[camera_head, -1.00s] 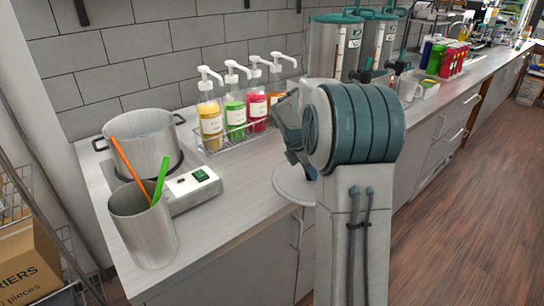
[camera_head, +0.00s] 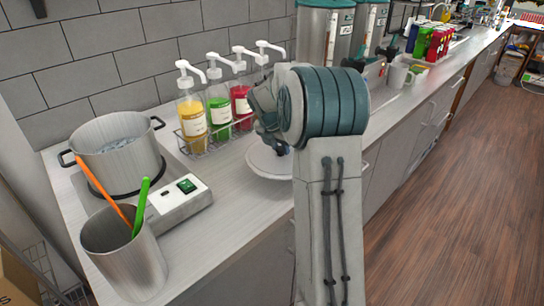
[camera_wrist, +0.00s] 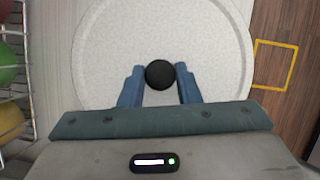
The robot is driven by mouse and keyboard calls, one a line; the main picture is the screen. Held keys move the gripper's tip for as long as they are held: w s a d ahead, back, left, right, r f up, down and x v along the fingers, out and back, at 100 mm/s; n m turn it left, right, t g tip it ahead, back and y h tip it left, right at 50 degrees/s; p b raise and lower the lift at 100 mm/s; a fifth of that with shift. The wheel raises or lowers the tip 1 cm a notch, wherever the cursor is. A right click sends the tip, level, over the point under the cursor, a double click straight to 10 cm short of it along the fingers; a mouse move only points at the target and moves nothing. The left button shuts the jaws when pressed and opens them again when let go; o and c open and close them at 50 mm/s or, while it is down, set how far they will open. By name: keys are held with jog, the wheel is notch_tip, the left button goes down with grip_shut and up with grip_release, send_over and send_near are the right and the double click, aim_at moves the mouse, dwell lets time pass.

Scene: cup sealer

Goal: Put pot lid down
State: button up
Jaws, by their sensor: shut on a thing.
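The pot lid (camera_wrist: 105,50) is a round, pale speckled disc with a black knob (camera_wrist: 160,74) in the wrist view. My gripper (camera_wrist: 160,86) is shut on the knob, one blue finger on each side. In the head view the lid (camera_head: 266,163) shows partly behind my arm, over the counter front edge area right of the syrup bottles. I cannot tell whether it touches the counter. The metal pot (camera_head: 118,150) stands uncovered on the hot plate at the left, with bubbly water inside. My gripper is mostly hidden in the head view.
A hot plate (camera_head: 178,210) and a metal cup (camera_head: 128,262) with an orange and a green stick are at the left. A wire rack (camera_head: 207,142) of pump bottles stands behind.

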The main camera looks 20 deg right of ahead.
aim_at(271, 154)
jog(key=shift+w+a+f, duration=0.4)
jog(key=shift+w, duration=0.2)
jog(key=shift+w+a+f, duration=0.35)
jog(key=shift+w+f, duration=0.05)
jog(key=shift+w, duration=0.15)
jog(key=shift+f+p, duration=0.45)
jog(key=shift+f, duration=1.55)
jog(key=shift+f, duration=0.1)
jog(key=o, duration=1.1)
